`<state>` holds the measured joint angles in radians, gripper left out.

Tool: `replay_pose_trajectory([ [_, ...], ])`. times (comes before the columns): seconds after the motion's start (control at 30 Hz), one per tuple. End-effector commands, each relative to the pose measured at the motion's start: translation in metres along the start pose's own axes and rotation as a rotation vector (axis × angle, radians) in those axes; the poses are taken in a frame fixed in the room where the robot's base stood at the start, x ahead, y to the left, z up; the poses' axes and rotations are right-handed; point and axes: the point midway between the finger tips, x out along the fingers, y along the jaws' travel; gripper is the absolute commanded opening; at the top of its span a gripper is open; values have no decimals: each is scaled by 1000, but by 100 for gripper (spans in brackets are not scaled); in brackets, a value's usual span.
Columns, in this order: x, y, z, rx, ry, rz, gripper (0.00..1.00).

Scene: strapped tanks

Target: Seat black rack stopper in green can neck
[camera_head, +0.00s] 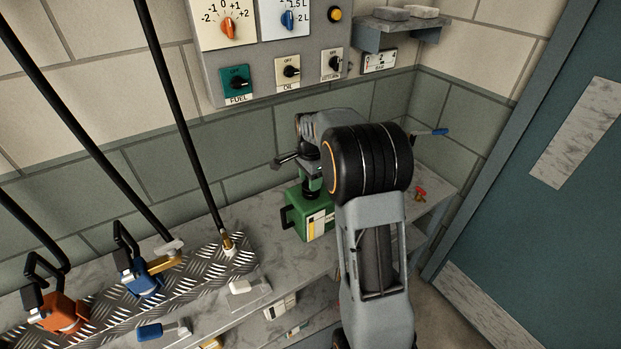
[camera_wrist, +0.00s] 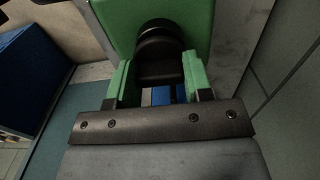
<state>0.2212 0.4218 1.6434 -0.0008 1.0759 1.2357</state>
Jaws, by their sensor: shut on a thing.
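The green can (camera_head: 318,222) stands on the grey bench in the head view, with a pale label on its front and a black handle at its left. My gripper (camera_head: 308,172) is just above the can's top. In the wrist view the black stopper (camera_wrist: 160,48) is between the two green-padded fingers of my gripper (camera_wrist: 158,72), which is shut on it. The green can (camera_wrist: 115,18) fills the area behind the stopper. The stopper overlaps the can there; the neck is hidden, and I cannot tell how deep the stopper sits in it.
A control panel (camera_head: 262,48) hangs on the wall behind. A small red item (camera_head: 420,193) lies right of my arm.

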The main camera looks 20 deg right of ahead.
Motion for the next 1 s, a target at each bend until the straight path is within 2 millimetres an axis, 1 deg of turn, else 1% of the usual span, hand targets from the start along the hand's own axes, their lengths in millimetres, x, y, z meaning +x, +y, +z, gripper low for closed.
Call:
replay_pose_trajectory([
  [0.37,10,0,0,0,0,0,23],
  [0.4,10,0,0,0,0,0,47],
  [0.7,10,0,0,0,0,0,76],
  [0.9,10,0,0,0,0,0,76],
  [1.0,6,0,0,0,0,-1,76],
])
